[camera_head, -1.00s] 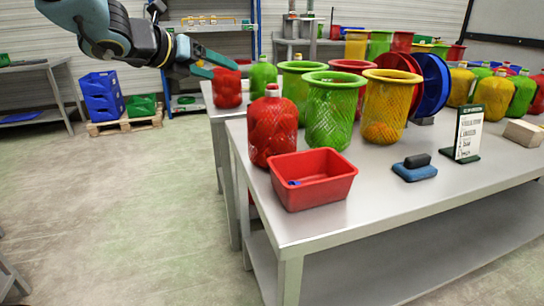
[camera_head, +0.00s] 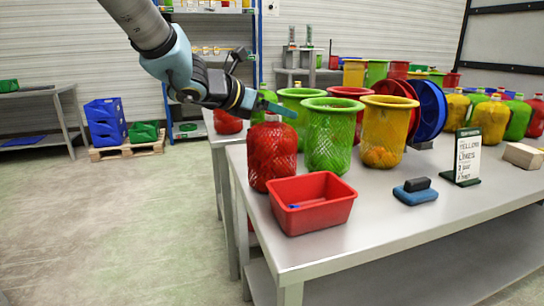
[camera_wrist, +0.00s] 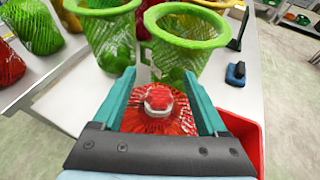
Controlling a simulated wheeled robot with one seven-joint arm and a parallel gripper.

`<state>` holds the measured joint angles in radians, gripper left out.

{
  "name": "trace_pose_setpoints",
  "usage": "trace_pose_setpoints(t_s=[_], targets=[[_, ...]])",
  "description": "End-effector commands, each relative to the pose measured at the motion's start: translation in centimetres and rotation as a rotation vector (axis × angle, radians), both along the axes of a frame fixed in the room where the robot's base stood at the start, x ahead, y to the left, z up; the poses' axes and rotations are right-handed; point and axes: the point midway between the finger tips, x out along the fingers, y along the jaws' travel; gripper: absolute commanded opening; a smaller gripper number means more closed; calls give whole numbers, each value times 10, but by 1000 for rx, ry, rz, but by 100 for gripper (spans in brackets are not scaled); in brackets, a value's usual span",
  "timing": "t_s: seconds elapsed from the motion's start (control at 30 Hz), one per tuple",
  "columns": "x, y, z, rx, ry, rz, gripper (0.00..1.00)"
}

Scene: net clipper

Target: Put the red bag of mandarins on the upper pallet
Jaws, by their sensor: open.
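The red bag of mandarins (camera_head: 270,160) stands upright on the near table, behind a red tray. A wooden pallet (camera_head: 130,150) lies on the floor at left; no clearly upper pallet shows.
The red tray (camera_head: 312,203) stands just in front of the bag. Green netted baskets (camera_head: 328,140) and a yellow one (camera_head: 385,135) stand close to its right. Another red bag (camera_head: 228,122) is behind. Blue crates (camera_head: 105,122) stand on the pallet. The left floor is clear.

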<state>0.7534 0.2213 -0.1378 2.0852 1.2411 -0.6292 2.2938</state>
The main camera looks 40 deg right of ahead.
Motion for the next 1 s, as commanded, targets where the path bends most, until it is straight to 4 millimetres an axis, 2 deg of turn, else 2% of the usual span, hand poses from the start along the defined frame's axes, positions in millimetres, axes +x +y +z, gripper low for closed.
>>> trace_pose_setpoints(t_s=[0.1,0.37,1.0], targets=[[0,-11,-5,0,0,0,76],[0,-13,-6,0,0,1,76],[0,-13,-5,0,-1,2,5]])
